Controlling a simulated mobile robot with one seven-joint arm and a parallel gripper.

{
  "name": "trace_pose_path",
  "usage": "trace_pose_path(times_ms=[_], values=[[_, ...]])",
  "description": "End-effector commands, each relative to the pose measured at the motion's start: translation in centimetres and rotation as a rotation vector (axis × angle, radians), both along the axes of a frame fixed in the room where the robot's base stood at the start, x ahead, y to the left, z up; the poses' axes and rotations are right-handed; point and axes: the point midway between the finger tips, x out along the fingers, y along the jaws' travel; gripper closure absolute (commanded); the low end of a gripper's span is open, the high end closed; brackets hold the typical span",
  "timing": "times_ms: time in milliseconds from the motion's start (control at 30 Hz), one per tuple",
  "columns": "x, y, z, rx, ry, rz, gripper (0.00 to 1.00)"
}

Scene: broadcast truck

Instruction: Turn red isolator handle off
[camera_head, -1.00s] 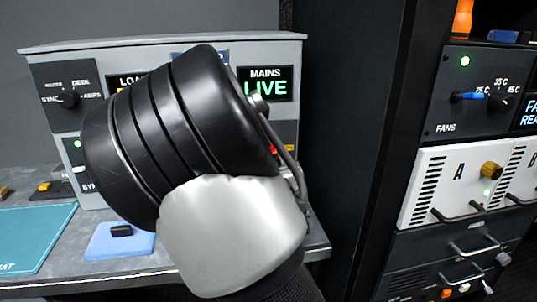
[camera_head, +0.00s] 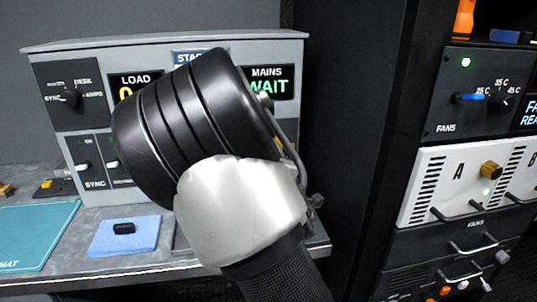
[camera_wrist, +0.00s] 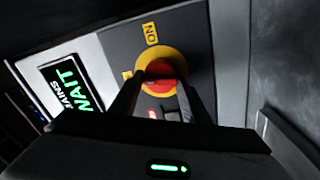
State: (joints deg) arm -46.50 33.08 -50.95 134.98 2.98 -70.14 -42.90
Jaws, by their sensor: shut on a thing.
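The red isolator handle (camera_wrist: 160,72) sits on a round yellow disc (camera_wrist: 172,58) on a dark plate in the wrist view. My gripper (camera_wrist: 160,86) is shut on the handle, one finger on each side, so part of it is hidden. A yellow ON label (camera_wrist: 150,33) is on the plate; a second yellow label by the left finger is mostly covered. The MAINS display (camera_head: 266,83) reads WAIT in green, and it also shows in the wrist view (camera_wrist: 69,87). In the head view my arm hides the handle and gripper.
The grey console has a LOAD display (camera_head: 134,88), partly covered by my arm, and a selector knob (camera_head: 70,98) on the left. A blue pad (camera_head: 105,242) and a teal mat (camera_head: 35,235) lie on the bench. A black rack with a FANS panel (camera_head: 450,110) stands close on the right.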

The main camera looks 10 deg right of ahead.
Motion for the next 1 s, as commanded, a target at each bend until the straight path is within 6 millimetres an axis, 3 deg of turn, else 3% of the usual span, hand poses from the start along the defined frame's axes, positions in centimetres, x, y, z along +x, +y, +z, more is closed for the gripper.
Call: trace_pose_path(times_ms=[400,967,1000], values=[[0.09,0.17,-0.04,-0.196,-0.002,0.003,0.80],[0.07,0.14,-0.11,-0.226,-0.001,0.003,0.80],[0.07,0.14,-0.11,-0.226,-0.001,0.003,0.54]])
